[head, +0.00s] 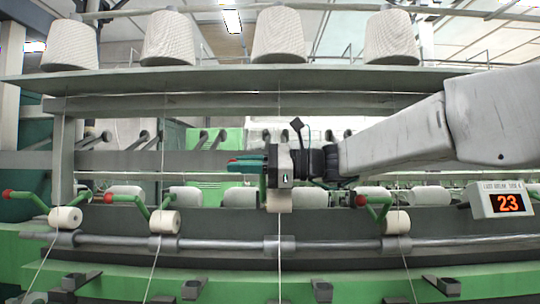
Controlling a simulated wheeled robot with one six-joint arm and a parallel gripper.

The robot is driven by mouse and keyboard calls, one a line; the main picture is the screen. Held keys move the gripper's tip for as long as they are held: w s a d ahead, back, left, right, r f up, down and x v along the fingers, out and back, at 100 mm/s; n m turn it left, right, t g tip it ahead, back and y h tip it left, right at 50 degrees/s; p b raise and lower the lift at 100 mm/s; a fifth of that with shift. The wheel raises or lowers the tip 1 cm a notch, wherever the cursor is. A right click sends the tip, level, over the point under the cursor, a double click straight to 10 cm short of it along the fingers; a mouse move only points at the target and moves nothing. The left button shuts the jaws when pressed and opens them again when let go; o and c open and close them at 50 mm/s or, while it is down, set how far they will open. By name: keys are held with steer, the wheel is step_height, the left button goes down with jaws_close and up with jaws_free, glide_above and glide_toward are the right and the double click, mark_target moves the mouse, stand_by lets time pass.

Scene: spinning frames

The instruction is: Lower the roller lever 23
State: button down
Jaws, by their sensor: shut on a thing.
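My gripper (243,163) reaches in from the right at mid-picture, its teal fingers pointing left. It is shut on the red knob (231,161) of a roller lever, of which only a little red shows at the fingertips. This knob is higher than the red knobs of the neighbouring levers. A pale roller (279,201) shows partly below my wrist, above the grey shaft (340,245). An orange 23 glows on the display (509,203) at the right.
Neighbouring levers with red knobs stand at the left (108,198) and right (361,200), with white rollers (165,222) beside them. Yarn cones (278,35) stand on the shelf (300,78) above. Thin yarns run down, one close to my gripper.

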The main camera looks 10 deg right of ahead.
steer(key=shift+s+a+f, duration=0.1)
steer(key=shift+s+f, duration=0.25)
steer(key=shift+f, duration=0.3)
steer(key=c, duration=1.4)
jaws_free()
steer(key=shift+c, duration=0.2)
steer(key=s+d, duration=0.1)
steer(key=d, duration=0.6)
steer(key=shift+d, duration=0.4)
steer(key=shift+s+d, duration=0.1)
steer(key=shift+d, duration=0.05)
steer(key=s+d, duration=0.1)
steer(key=d, duration=0.7)
steer(key=shift+s+d, duration=0.25)
steer(key=shift+d, duration=0.05)
